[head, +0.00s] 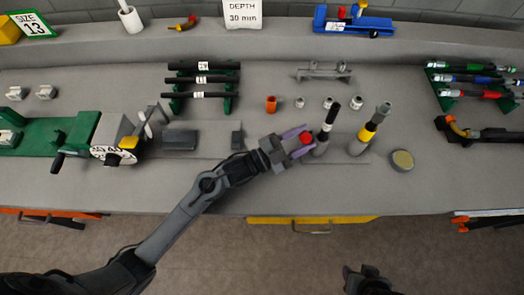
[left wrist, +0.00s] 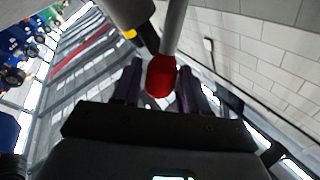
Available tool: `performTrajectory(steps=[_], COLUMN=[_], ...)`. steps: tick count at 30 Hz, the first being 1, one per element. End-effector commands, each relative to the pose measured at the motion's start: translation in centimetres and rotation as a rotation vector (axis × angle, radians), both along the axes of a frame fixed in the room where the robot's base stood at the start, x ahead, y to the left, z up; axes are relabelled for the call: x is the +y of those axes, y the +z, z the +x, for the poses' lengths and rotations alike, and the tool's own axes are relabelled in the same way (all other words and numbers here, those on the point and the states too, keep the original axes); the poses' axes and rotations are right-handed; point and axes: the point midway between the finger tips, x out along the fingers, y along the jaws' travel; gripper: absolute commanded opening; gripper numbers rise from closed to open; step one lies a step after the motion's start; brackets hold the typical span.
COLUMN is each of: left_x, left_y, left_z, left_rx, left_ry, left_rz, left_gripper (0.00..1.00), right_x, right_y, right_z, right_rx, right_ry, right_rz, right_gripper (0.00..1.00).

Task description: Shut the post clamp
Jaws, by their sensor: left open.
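The post clamp shows mainly as a red knob (head: 306,138) beside a dark post with a white band (head: 325,129). My left gripper (head: 304,140) is open, with its purple fingers on either side of the knob. In the left wrist view the red knob (left wrist: 160,76) is between the fingers, on the end of a grey lever (left wrist: 174,28). I cannot tell whether the fingers touch it. The clamp's body is mostly hidden by the gripper. A dark part of my right arm's end (head: 366,281) shows at the bottom edge; its fingers are unclear.
A grey post with a yellow band (head: 368,130) stands right of the dark post, with a round disc (head: 402,160) further right. An orange cup (head: 271,104) and small metal fittings are behind. The bench front is mostly clear.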

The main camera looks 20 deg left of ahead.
Motion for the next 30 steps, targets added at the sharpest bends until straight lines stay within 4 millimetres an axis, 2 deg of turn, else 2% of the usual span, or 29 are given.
performTrajectory(steps=[18,24,30], left_x=[7.7,9.0,9.4], left_y=[-0.4,-0.4,-0.4], left_z=[-8.3,-9.7,-10.0], left_rx=[0.002,0.001,0.0], left_ry=[-0.001,0.0,-0.001], left_rz=[0.003,0.001,0.001], left_gripper=[0.43,0.43,0.43], right_x=[-0.2,-0.2,-0.1], right_y=[1.8,1.9,2.0], right_z=[0.0,0.0,0.0], right_rx=[0.001,0.001,0.001], right_ry=[0.006,0.006,0.003], right_rz=[-0.01,-0.01,-0.006], right_gripper=[0.43,0.43,0.43])
